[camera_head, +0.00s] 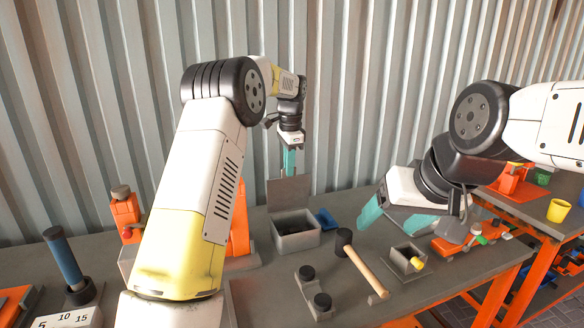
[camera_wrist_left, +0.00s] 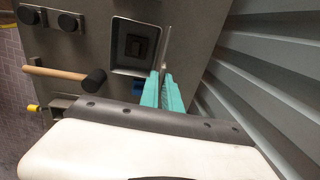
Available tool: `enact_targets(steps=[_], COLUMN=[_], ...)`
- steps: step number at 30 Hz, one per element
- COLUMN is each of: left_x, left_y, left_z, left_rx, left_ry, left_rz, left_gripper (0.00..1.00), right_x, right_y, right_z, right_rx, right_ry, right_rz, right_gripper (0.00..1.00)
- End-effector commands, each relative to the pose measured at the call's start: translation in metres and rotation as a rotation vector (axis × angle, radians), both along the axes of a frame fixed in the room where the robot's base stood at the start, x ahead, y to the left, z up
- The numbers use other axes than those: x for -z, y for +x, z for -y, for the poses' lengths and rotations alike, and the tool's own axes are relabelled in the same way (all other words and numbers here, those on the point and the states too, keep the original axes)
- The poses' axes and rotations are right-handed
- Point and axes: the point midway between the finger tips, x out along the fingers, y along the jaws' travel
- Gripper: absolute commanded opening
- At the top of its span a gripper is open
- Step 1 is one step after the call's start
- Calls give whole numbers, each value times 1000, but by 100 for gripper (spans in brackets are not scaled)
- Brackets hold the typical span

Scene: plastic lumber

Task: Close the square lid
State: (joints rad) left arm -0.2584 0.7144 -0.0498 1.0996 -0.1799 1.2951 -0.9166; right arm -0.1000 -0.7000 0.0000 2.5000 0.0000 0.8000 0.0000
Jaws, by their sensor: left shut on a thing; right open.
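The grey square lid (camera_head: 289,190) stands upright, on edge, at the back of an open grey box (camera_head: 297,241). The box holds a dark item, seen in the left wrist view (camera_wrist_left: 135,46). My left gripper (camera_head: 289,172) points down from above with its teal fingers shut on the lid's upper edge. In the left wrist view the lid (camera_wrist_left: 167,45) is a thin plate between the fingertips (camera_wrist_left: 162,76). My right gripper (camera_head: 393,223) is open and empty, to the right of the box above the table.
A mallet (camera_head: 362,268) lies right of the box, near a grey block with black knobs (camera_head: 314,292). A small grey box with a yellow part (camera_head: 408,261) sits below my right gripper. A blue piece (camera_head: 326,218) lies beside the box. A corrugated wall (camera_head: 345,90) stands close behind.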

Motion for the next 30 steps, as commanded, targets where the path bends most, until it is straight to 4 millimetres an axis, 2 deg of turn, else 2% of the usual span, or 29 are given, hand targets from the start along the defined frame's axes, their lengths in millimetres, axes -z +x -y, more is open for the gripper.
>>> enact_targets(steps=[22,30], left_x=[-1,0], left_y=[-1,-14], left_z=[0,6], left_rx=[0,3], left_ry=[2,30], left_rz=[8,73], left_gripper=[0,0], right_x=[0,0], right_y=[0,0], right_z=[0,0], right_rx=[0,0], right_ry=[0,0], right_rz=[0,0], right_gripper=[71,71])
